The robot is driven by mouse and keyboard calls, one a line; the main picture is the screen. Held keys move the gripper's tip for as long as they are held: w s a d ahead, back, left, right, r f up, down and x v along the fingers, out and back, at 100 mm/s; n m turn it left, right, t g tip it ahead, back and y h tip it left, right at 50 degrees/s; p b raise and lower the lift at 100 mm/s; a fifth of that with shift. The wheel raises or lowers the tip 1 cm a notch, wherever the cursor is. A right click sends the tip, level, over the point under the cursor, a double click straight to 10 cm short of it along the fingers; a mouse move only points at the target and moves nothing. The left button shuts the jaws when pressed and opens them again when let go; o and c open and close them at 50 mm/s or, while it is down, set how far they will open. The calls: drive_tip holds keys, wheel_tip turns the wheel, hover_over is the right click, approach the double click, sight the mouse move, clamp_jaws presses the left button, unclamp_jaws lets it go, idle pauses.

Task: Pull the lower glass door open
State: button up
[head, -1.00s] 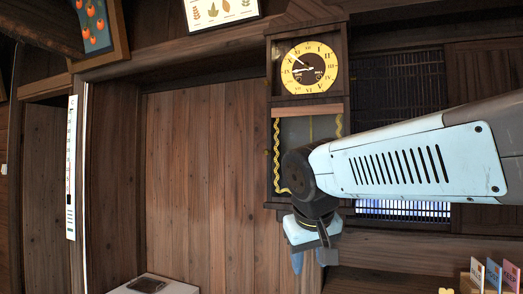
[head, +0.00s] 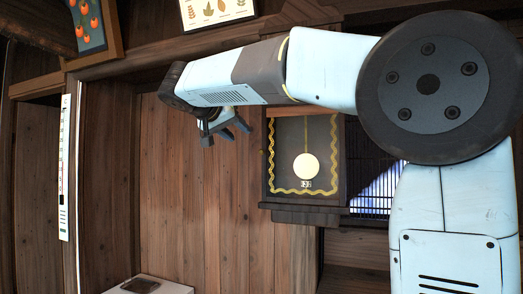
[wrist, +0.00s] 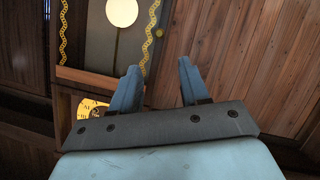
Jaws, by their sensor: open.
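The lower glass door (head: 284,135) of the wall clock has wavy gold trim and appears flush with its case. A round pale pendulum (head: 306,166) shows behind it. A small brass knob (wrist: 159,32) sits at the door's edge in the wrist view, and it also shows at the door's left edge in the head view (head: 263,152). My gripper (head: 228,134) is open and empty, left of the door and apart from it. In the wrist view its fingers (wrist: 158,75) spread apart, with the knob beyond the gap between them.
My arm hides the clock dial in the head view; part of the yellow dial (wrist: 90,107) shows in the wrist view. Wooden wall panels (head: 190,210) lie left of the clock. A slatted lattice (head: 370,165) is on its right. A white-topped box (head: 150,285) stands below.

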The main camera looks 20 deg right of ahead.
sight(260, 151)
drive_tip(key=x, duration=1.2)
drive_tip(key=shift+w+d+f, duration=0.2)
drive_tip(key=shift+w+d, duration=0.05)
drive_tip(key=shift+d, duration=0.05)
drive_tip(key=shift+c, duration=0.4)
clamp_jaws()
